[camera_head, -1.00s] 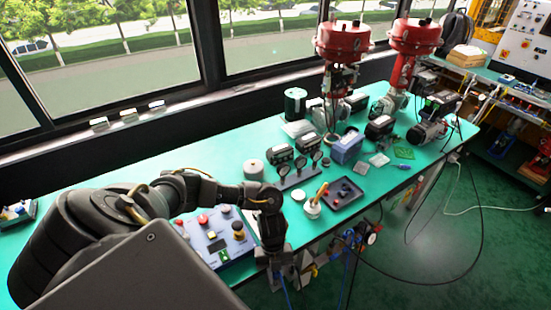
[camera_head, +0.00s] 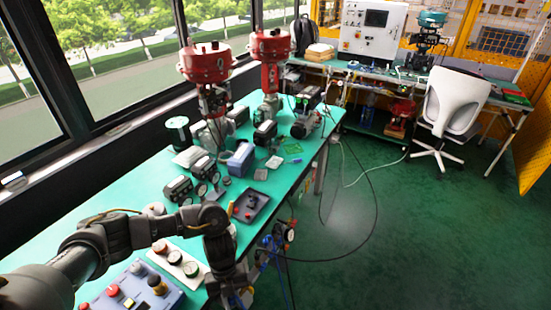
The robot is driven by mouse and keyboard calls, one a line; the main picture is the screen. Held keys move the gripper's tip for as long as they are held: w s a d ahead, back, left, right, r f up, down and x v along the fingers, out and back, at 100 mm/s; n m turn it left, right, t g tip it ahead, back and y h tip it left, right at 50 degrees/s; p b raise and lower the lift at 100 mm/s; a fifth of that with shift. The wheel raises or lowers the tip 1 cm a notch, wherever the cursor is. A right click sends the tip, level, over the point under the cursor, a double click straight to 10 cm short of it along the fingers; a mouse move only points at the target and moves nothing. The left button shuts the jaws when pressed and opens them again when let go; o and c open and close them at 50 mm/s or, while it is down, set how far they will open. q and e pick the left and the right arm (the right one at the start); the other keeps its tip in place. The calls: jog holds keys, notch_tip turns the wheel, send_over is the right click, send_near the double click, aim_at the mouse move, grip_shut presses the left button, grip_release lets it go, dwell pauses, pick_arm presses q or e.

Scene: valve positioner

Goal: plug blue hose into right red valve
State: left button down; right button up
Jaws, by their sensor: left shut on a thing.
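Two red-topped valves stand at the far part of the green bench: the left one (camera_head: 205,66) and the right red valve (camera_head: 271,52), which is a little farther away. My left gripper (camera_head: 238,298) points down at the bench's front edge, low in the picture, far from both valves. It is shut on the blue hose, but its fingertips are at the bottom edge of the view and the held end is hard to make out. Thin blue tubing also hangs by the bench's front side. My right gripper is not in view.
A blue control box (camera_head: 135,290) with buttons lies under my left arm. Gauges, a dark tray (camera_head: 251,205) and a blue-grey box (camera_head: 241,159) crowd the bench (camera_head: 140,182). Black cables loop over the floor. A white chair (camera_head: 455,103) stands right; the green floor between is open.

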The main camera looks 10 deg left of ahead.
pick_arm(q)
jog(key=w+d+r+m+t+y+b, duration=0.1)
jog(key=w+d+r+m+y+b, duration=0.15)
jog(key=d+r+m, duration=0.55)
jog(key=w+d+r+m+t+y+b, duration=0.1)
jog(key=d+r+m+y, duration=0.25)
jog(key=d+m, duration=0.5)
notch_tip(320, 180, up, 8)
jog(key=a+m+t+h+b, duration=0.1)
jog(key=m+t+b, duration=0.1)
jog(key=m, duration=1)
jog(key=s+a+m+t+h+b, duration=0.1)
jog(key=m+t, duration=0.3)
jog(key=m, duration=0.9)
jog(key=shift+s+a+t+h+b, duration=0.3)
jog(key=shift+a+h+b, duration=0.15)
jog(key=shift+h+b, duration=0.3)
